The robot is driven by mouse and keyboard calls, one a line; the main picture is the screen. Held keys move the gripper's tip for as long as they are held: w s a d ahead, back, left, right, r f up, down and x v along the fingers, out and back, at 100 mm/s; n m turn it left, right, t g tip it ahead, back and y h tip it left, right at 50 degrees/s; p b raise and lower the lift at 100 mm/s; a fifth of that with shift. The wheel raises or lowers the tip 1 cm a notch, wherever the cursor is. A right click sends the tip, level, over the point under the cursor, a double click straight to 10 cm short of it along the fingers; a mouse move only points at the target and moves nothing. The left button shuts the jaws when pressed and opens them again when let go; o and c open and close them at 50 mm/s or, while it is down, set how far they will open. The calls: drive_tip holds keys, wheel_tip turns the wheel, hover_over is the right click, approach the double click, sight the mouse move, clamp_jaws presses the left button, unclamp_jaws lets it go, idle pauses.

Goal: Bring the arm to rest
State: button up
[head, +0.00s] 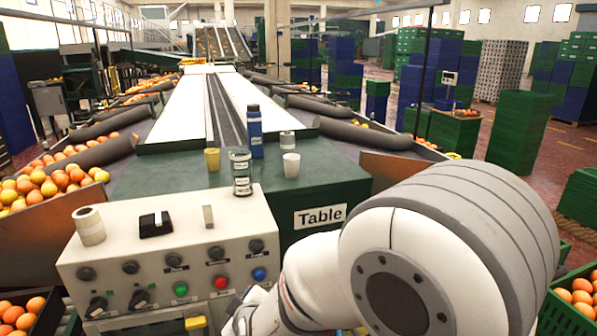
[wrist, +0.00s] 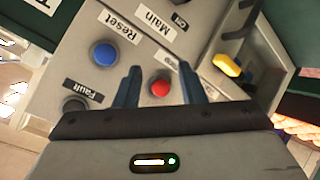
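My arm reaches across the lower right of the head view, in front of the control box (head: 175,245). My gripper shows in the wrist view (wrist: 160,88) with its two dark fingers apart and nothing held between them. The red button (wrist: 160,88) shows between the fingertips, and whether they touch the box cannot be told. The blue button (wrist: 103,53) is just left of the fingers. In the head view the red button (head: 221,282), blue button (head: 259,274) and green button (head: 181,289) are visible. The gripper's fingers are hidden there.
A tape roll (head: 89,226) and a black item (head: 155,224) lie on the control box. Orange crates flank both sides.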

drive_tip(key=s+d+r+m+g+h+p, duration=0.1)
drive_tip(key=s+d+r+m, duration=0.3)
drive_tip(key=d, duration=0.5)
drive_tip(key=s+d+r+m+g+h+p, duration=0.2)
drive_tip(key=s+d+r+m+g+p, duration=0.1)
drive_tip(key=s+d, duration=0.4)
drive_tip(key=s+d+r+m+g+h+p, duration=0.1)
drive_tip(key=s+d+r+m+g+p, duration=0.1)
drive_tip(key=s+d+r+m+g, duration=0.2)
drive_tip(key=s+d+r+m, duration=0.1)
drive_tip(key=d+r, duration=0.2)
drive_tip(key=d, duration=0.4)
drive_tip(key=shift+s+d+r+m+h+p, duration=0.15)
drive_tip(key=shift+s+d+m+h+p, duration=0.15)
drive_tip(key=shift+s+d+m+p, duration=0.1)
drive_tip(key=shift+o, duration=0.2)
drive_tip(key=shift+w+a, duration=0.1)
